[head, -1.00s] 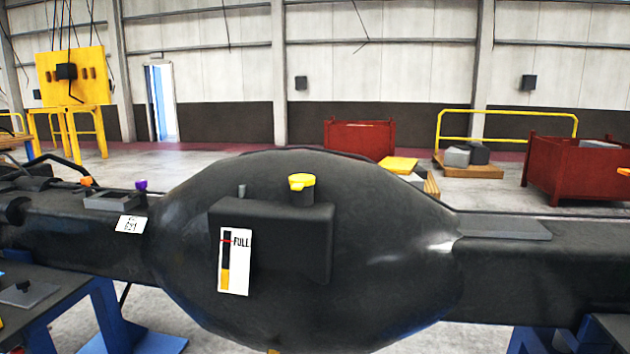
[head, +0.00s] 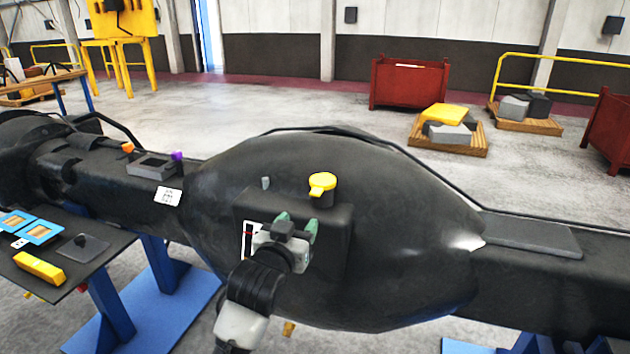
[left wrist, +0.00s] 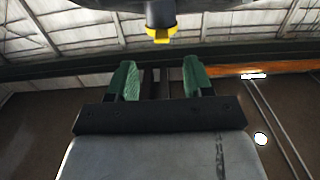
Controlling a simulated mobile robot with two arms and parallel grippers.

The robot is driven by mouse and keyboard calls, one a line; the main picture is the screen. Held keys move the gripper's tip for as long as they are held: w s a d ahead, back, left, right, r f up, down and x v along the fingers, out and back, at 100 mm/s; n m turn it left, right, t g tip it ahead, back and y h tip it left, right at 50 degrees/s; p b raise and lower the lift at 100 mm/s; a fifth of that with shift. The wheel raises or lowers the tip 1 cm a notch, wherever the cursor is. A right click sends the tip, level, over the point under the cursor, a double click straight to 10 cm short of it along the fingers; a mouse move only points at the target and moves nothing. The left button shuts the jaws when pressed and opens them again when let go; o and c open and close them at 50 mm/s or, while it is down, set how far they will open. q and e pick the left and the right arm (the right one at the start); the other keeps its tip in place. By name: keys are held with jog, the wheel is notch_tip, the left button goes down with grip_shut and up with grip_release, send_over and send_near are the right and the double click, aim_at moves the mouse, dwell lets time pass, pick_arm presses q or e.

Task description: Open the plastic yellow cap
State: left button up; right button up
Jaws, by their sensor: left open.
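The yellow plastic cap (head: 322,184) sits closed-looking on a short dark neck on top of the raised block (head: 335,240) of the big black casting. My left gripper (head: 297,224) is in front of the block, below and a little left of the cap. Its green fingertips are apart, with nothing visible between them, and do not touch the cap. In the left wrist view the open fingers (left wrist: 160,80) show with a yellow part (left wrist: 158,36) on a dark stem beyond them; I cannot tell surely that it is the same cap. My right gripper is out of view.
The black casting (head: 400,230) fills the middle, with long arms to both sides. My left arm partly covers the level label (head: 247,240). A small grey peg (head: 265,183) stands left of the cap. A side table (head: 100,262) holds a yellow block (head: 39,268). Space above the cap is clear.

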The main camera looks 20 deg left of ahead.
aim_at(314, 196)
pick_arm(q)
jog(key=w+p, duration=0.1)
jog(key=w, duration=0.2)
jog(key=w+r+p, duration=0.1)
jog(key=w, duration=0.2)
jog(key=w+p, duration=0.1)
jog(key=w, duration=0.2)
jog(key=shift+d+r, duration=0.1)
jog(key=shift+r, duration=0.15)
jog(key=shift+w+f+p, duration=0.15)
jog(key=shift+w+p, duration=0.2)
jog(key=shift+w, duration=0.4)
jog(key=shift+c, duration=0.8)
grip_shut()
